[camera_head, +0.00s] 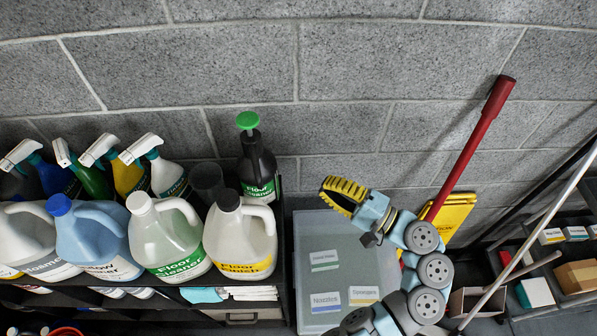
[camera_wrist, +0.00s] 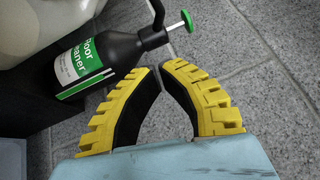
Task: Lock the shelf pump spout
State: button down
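The pump bottle (camera_head: 257,165) is black with a green and white Floor Cleaner label and stands upright at the right end of the shelf, at the back. Its green pump head (camera_head: 248,121) tops it. In the wrist view the bottle (camera_wrist: 100,60) lies across the upper left, with its white stem and green pump head (camera_wrist: 187,21) beyond my fingertips. My gripper (camera_head: 326,190), with yellow ribbed fingers, is right of the bottle and apart from it. In the wrist view my gripper (camera_wrist: 158,68) is empty, with a narrow gap between its tips.
Large jugs (camera_head: 240,235) stand along the shelf front, with spray bottles (camera_head: 160,170) behind. A dark cup (camera_head: 207,180) stands left of the pump bottle. A grey block wall (camera_head: 230,60) is close behind. A labelled translucent bin (camera_head: 345,265) is below my gripper. A red-handled tool (camera_head: 470,150) leans at right.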

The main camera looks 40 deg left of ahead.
jog(key=p, duration=0.1)
send_near(255, 159)
jog(key=w+a+f, duration=0.2)
jog(key=w+a, duration=0.1)
jog(key=a, duration=0.2)
jog(key=shift+s+a+r+p, duration=0.3)
jog(key=shift+s+a, duration=0.2)
jog(key=shift+s, duration=0.2)
jog(key=shift+s+a+r+p, duration=0.35)
jog(key=shift+s+a, duration=0.15)
jog(key=shift+s, duration=0.15)
